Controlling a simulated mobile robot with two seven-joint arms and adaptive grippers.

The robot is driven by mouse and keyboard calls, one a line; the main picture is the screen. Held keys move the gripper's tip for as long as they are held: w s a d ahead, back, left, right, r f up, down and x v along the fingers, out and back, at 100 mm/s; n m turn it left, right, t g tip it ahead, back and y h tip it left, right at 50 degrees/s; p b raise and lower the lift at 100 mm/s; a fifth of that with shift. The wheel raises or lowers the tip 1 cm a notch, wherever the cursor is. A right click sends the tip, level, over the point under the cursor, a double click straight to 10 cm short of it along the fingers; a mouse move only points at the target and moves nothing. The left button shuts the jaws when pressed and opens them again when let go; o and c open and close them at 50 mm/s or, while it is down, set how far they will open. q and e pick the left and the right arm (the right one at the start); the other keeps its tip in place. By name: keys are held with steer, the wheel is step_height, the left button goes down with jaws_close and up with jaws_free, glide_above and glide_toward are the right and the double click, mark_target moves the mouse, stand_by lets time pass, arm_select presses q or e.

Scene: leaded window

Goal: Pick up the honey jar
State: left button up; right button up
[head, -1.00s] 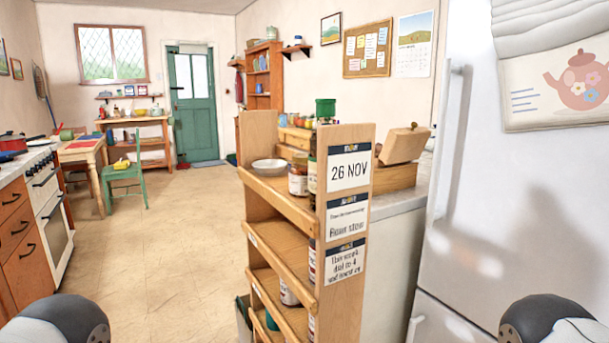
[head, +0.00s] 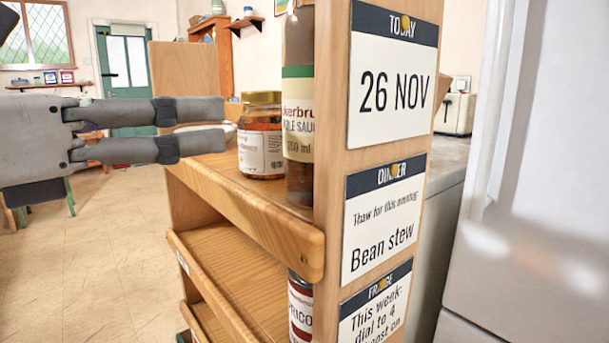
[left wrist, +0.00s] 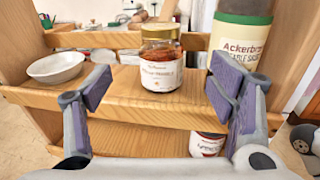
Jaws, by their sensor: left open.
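A glass jar with a gold lid and orange-red contents (head: 261,140) stands upright on the top shelf of the wooden rack. It also shows in the left wrist view (left wrist: 161,62), centred beyond the fingers; its small label is hard to read, so I cannot tell whether it is the honey. My left gripper (head: 222,124) is open and empty, just left of the jar in the head view. In the left wrist view the two purple-padded fingers (left wrist: 160,95) are spread to either side of the jar, apart from it. My right gripper is not in view.
A tall sauce bottle (head: 299,120) stands close beside the jar, at the rack's end panel. A white bowl (left wrist: 56,67) sits on the shelf's other side. A shelf below holds another jar (left wrist: 206,145). A fridge (head: 530,200) stands at the right.

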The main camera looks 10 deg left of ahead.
mark_target(246, 101)
arm_select(q)
steer(key=p+x, duration=0.2)
steer(key=r+p+x, duration=0.1)
steer(key=p+x, duration=0.2)
steer(key=shift+w+d, duration=0.1)
steer(key=shift+w, duration=0.25)
steer(key=x, duration=0.5)
steer(key=shift+w+d+r+b, duration=0.1)
steer(key=shift+w+d+b, duration=0.2)
steer(key=shift+b, duration=0.1)
steer(key=shift+r, duration=0.1)
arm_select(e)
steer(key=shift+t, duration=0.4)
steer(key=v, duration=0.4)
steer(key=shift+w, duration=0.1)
arm_select(q)
jaws_close()
